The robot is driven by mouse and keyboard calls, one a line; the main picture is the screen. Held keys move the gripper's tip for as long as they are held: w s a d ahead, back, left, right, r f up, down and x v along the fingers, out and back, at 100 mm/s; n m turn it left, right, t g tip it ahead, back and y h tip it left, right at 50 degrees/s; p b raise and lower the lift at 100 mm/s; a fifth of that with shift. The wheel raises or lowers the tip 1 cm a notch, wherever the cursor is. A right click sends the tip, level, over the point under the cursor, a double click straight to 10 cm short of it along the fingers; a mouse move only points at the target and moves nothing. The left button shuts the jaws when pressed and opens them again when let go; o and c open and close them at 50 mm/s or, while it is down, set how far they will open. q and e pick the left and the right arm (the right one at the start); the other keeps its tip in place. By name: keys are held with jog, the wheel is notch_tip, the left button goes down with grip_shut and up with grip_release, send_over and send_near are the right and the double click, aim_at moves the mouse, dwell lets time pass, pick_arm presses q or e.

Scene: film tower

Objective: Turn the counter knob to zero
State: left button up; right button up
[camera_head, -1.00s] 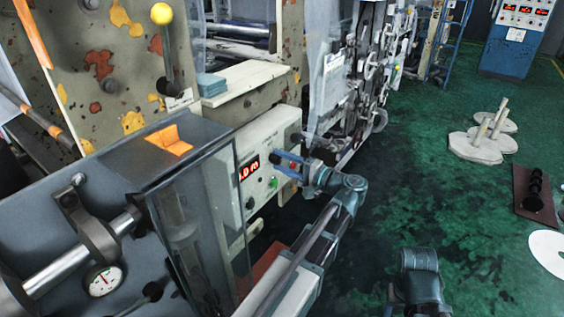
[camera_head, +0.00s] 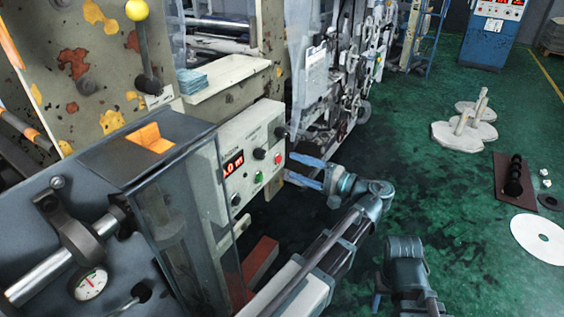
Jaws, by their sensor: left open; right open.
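A pale control panel (camera_head: 222,138) with a red lit display (camera_head: 233,164) stands left of centre. It carries a black knob (camera_head: 259,154), another at its upper right (camera_head: 280,132) and one at its lower left (camera_head: 236,199). The labels are too small to tell which is the counter knob. My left gripper (camera_head: 291,167) is open and empty just right of the panel, fingers pointing at it, apart from the knobs. My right gripper (camera_head: 376,302) is at the bottom, mostly hidden by its arm; it is open.
A red button (camera_head: 278,158) and a green button (camera_head: 258,178) sit close to the knobs. A grey clear-sided housing (camera_head: 150,165) stands left of the panel. The floor between is clear.

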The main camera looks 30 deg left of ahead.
pick_arm(q)
jog(key=shift+s+d, duration=0.15)
jog(key=shift+d, duration=1.45)
jog(key=s+a+f+g+h, duration=0.1)
jog(key=s+f+h, duration=0.3)
jog(key=f, duration=0.5)
jog(key=s+a+f+h, duration=0.1)
jog(key=s+f+h, duration=0.2)
jog(key=f+h, duration=0.5)
jog(key=s+d+f+n+h, duration=0.1)
jog(key=s+d+f+h, duration=0.2)
jog(key=d+f+h, duration=0.3)
jog(key=s+d+r+m+y+p, duration=0.1)
jog(key=s+d+r+m+p, duration=0.2)
jog(key=d+r+p, duration=0.7)
jog(key=s+d+r, duration=0.1)
jog(key=s+d, duration=0.1)
jog(key=shift+s+d+r+m, duration=0.2)
jog(key=shift+d+r+m, duration=0.1)
jog(key=shift+d+m, duration=0.1)
jog(key=shift+a, duration=0.1)
